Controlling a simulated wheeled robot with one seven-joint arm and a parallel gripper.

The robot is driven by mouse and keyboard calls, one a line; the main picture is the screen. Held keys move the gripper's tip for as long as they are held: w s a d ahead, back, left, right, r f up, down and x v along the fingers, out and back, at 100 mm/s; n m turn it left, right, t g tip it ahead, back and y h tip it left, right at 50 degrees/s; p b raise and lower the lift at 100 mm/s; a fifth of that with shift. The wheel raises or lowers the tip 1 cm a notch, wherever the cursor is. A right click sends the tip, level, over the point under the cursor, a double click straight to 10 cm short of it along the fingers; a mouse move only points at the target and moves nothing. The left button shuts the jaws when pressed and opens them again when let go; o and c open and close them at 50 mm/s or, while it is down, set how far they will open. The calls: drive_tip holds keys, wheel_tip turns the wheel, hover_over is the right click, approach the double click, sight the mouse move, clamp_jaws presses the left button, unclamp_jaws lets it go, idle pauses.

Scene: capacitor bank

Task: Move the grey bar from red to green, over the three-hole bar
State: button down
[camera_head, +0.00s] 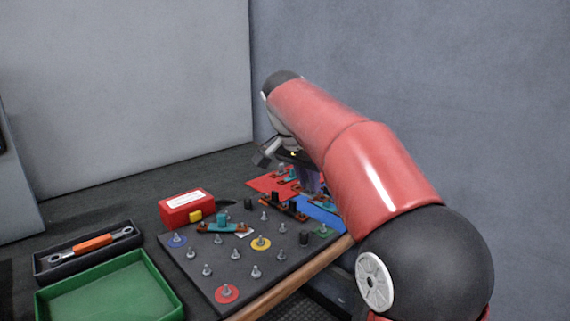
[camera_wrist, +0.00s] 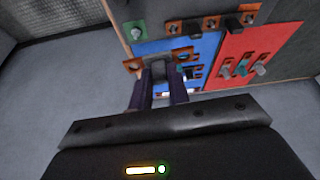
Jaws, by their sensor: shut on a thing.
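My gripper (camera_wrist: 160,85) is shut on a dark grey block between its purple fingers. This looks like the handle of the grey bar (camera_wrist: 133,65), whose copper-coloured ends show on both sides, over or on the blue mat (camera_wrist: 207,44). I cannot tell whether the bar touches the mat. In the head view my gripper (camera_head: 310,181) is partly hidden by my arm. A long copper bar with black blocks (camera_wrist: 211,23), possibly the three-hole bar, lies beyond it. The dark board has a red disc (camera_head: 227,294) and a green disc (camera_head: 323,231), each around a stud.
The red mat (camera_head: 263,184) holds several small bars. A teal-handled bar (camera_head: 222,227) sits on the board. Left of it are a red box (camera_head: 187,208), a black tray with a wrench (camera_head: 95,242) and an empty green tray (camera_head: 110,290). Upright studs crowd the board.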

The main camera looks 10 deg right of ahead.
sight(309, 194)
drive_tip(key=shift+w+d+f+m, duration=0.3)
drive_tip(key=shift+d+f+m, duration=0.15)
drive_tip(key=shift+d+m, duration=0.05)
drive_tip(key=shift+f+b, duration=2.3)
drive_tip(key=shift+b, duration=0.15)
drive_tip(key=shift+f, duration=0.45)
drive_tip(key=shift+f+b, duration=0.6)
drive_tip(key=c, duration=1.3)
unclamp_jaws()
drive_tip(key=shift+o, duration=0.2)
